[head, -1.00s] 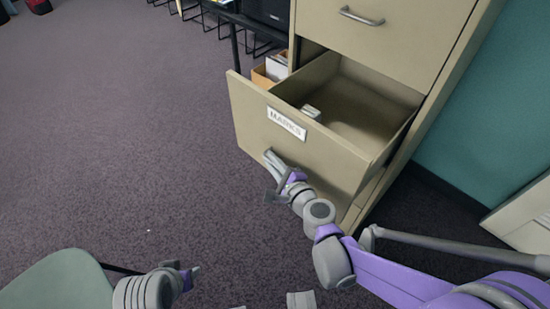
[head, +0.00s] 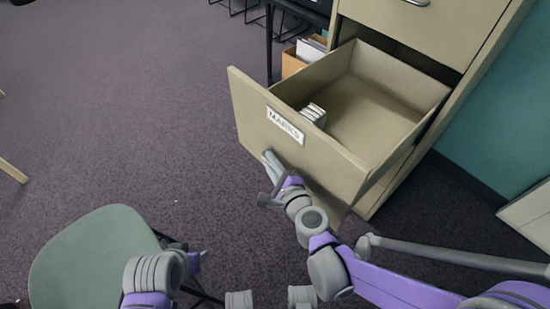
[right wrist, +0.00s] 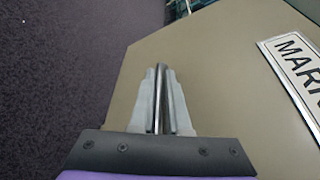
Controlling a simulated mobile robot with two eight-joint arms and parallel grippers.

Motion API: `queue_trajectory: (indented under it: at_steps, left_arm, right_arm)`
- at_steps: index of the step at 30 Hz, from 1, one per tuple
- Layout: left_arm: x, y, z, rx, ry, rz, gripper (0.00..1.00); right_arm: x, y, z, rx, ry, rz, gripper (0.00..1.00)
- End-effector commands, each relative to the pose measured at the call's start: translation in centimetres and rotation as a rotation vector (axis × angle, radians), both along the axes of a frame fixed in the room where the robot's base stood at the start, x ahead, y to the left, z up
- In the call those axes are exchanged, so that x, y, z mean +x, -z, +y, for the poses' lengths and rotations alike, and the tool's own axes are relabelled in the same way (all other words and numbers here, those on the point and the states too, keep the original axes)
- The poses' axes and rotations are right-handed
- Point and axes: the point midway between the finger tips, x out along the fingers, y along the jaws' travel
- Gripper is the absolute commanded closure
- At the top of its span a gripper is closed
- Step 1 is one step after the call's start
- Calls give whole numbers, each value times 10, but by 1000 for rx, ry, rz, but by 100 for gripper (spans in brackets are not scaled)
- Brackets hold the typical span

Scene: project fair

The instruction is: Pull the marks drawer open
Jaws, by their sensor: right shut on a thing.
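The marks drawer (head: 350,155) is a beige cabinet drawer standing well out from the cabinet. Its white label (head: 285,126) reads MARKS and shows in part in the right wrist view (right wrist: 300,72). Small white items (head: 313,115) lie inside near the front. My right gripper (head: 272,168) is at the drawer front below the label. Its fingers (right wrist: 163,100) are shut on the drawer handle (right wrist: 160,85), a thin dark bar between them, mostly hidden. My left gripper (head: 198,261) is low at the left, apart from the drawer; its fingers are too small to judge.
A green chair (head: 95,255) stands at the lower left, close to my left arm. A box of papers (head: 303,55) and a dark table are behind the drawer at the left. The carpet (head: 150,110) left of the drawer is clear.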

Motion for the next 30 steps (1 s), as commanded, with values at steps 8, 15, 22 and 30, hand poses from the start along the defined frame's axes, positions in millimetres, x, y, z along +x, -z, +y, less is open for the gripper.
queue_trajectory:
  at_steps: [8,15,22,30]
  left_arm:
    - [0,0,0,0,0,0,50]
    - [0,0,0,0,0,0,50]
    - [0,0,0,0,0,0,50]
    - [0,-1,0,0,0,0,50]
  right_arm:
    - [-2,0,4,0,-4,0,100]
    - [-2,0,4,-1,-3,0,100]
    - [-2,0,4,0,-1,0,58]
    - [-5,-1,2,0,0,0,58]
